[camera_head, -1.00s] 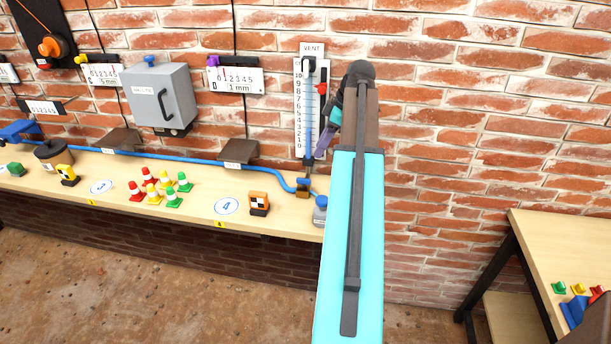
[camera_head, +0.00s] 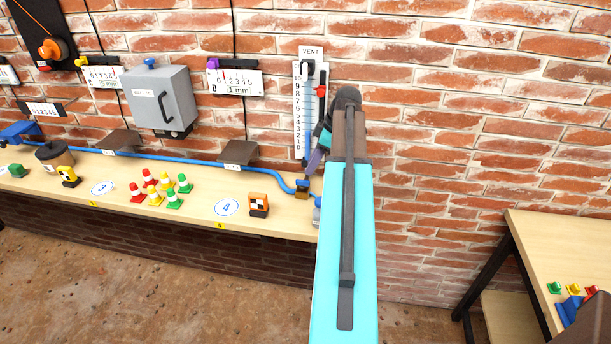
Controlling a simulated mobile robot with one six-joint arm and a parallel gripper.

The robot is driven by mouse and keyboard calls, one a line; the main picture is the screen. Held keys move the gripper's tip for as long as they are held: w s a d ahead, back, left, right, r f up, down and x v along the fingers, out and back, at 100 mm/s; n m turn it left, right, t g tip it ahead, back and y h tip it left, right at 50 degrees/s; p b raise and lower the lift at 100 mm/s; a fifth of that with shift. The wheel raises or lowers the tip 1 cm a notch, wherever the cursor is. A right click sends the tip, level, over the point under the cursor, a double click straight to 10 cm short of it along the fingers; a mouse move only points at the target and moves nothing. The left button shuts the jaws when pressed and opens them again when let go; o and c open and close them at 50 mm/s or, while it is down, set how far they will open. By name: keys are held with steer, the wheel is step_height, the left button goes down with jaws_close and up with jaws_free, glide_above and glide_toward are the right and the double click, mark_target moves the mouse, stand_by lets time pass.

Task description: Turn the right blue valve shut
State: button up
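A blue valve handle (camera_head: 302,184) on a brown body sits at the right end of the blue pipe (camera_head: 200,160), on the bench below the VENT gauge (camera_head: 311,90). A grey piece with a blue top (camera_head: 317,202) stands just right of it, mostly hidden behind my arm. My gripper (camera_head: 312,163) points down just above and slightly right of the valve handle. One purple finger shows; the rest is hidden by my arm, so I cannot tell its opening or whether it touches the valve.
The bench (camera_head: 130,195) holds small red, yellow and green cones (camera_head: 158,188) and an orange marker block (camera_head: 259,204). A grey box (camera_head: 160,98) hangs on the brick wall. A second table (camera_head: 560,250) stands at right. Wall and floor between the tables are clear.

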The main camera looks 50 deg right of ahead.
mark_target(303, 180)
steer(key=shift+p+x, duration=0.9)
steer(key=shift+x, duration=2.65)
steer(key=shift+c, duration=0.5)
steer(key=shift+s, duration=0.1)
jaws_close()
